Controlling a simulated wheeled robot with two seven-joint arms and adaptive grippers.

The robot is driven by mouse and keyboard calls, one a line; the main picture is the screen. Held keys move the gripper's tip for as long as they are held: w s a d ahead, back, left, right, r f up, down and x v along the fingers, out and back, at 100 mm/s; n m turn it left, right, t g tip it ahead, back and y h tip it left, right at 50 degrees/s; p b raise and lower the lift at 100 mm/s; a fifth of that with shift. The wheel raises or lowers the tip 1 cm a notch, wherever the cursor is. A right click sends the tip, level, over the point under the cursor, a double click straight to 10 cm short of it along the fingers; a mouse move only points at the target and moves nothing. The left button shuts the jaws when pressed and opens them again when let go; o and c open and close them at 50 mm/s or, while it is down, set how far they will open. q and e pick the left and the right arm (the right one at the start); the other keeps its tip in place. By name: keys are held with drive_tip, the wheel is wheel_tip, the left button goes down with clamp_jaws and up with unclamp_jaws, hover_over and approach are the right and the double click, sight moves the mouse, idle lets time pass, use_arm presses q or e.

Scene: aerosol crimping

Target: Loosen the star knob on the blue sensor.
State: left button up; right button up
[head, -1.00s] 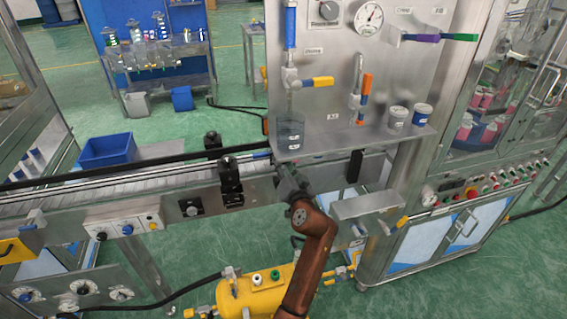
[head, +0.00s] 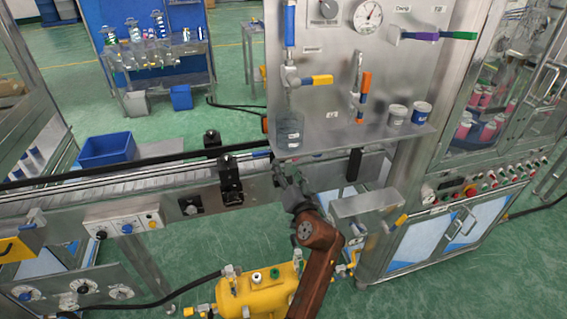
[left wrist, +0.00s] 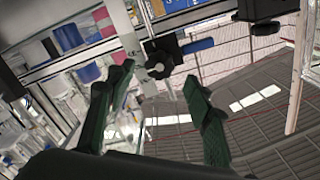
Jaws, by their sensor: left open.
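In the left wrist view, a black star knob (left wrist: 161,54) sits on a pale metal bracket, with the blue sensor (left wrist: 197,46) sticking out to its right. My left gripper (left wrist: 160,82) is open and empty. Its two dark green fingers lie to either side below the knob, apart from it. In the head view my left gripper (head: 283,178) is at the front side of the conveyor, below the steel panel's shelf. I cannot make out the knob or the sensor in the head view. My right gripper is in neither view.
The conveyor (head: 120,184) runs left of my gripper, with a black guide clamp (head: 230,178) close by. A steel shelf (head: 350,138) juts out above. A small steel ledge (head: 366,203) is at the right, and a yellow tank (head: 258,290) stands below.

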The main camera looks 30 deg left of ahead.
use_arm(q)
drive_tip(key=shift+v, duration=1.45)
